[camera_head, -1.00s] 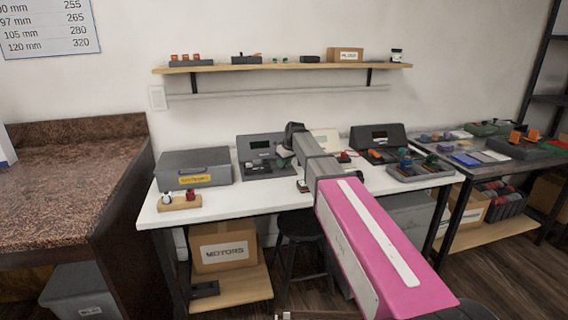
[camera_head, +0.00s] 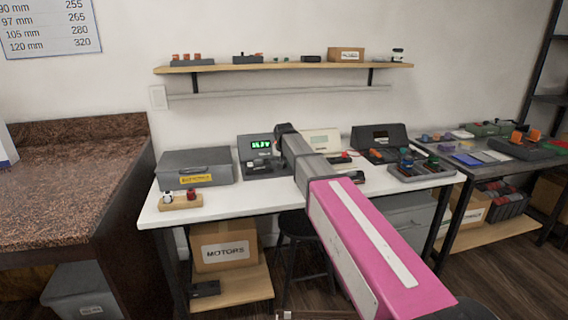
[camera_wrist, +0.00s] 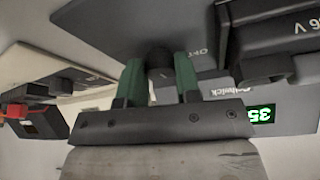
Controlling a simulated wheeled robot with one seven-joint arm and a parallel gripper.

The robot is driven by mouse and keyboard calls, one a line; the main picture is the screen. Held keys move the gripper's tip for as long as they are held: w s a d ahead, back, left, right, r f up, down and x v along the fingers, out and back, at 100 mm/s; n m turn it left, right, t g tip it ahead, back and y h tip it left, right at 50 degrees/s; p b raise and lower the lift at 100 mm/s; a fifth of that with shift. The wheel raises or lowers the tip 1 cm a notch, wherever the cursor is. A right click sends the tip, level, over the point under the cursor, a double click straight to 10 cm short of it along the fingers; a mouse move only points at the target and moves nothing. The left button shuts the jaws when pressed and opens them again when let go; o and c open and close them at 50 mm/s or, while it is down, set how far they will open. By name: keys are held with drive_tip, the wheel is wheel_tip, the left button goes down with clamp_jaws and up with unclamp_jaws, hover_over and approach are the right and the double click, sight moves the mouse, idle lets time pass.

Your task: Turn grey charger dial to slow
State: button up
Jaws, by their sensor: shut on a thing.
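The grey charger (camera_head: 251,148) stands at the back of the white workbench in the head view, left of my arm. Its display is lit green. In the wrist view its dark grey body (camera_wrist: 140,28) and lit green display (camera_wrist: 262,114) show upside down. My gripper (camera_wrist: 159,78) is shut on a dark round dial (camera_wrist: 158,58), one green finger on each side. The dial's pointer and most of its markings are hidden or too small to read. In the head view my arm hides the fingers and the dial.
A cream charger (camera_head: 322,141) and a dark charger (camera_head: 380,137) stand to the right on the bench. A grey box (camera_head: 195,170) is at the left, with a wooden block (camera_head: 181,203) in front. A tray of parts (camera_head: 421,171) sits at the right. The front of the bench is mostly clear.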

idle(0.3)
drive_tip(key=o, duration=0.9)
drive_tip(key=v, duration=1)
drive_tip(key=shift+s+a+r, duration=0.1)
drive_tip(key=shift+s+r, duration=0.05)
drive_tip(key=shift+r, duration=0.2)
drive_tip(key=shift+s, duration=0.1)
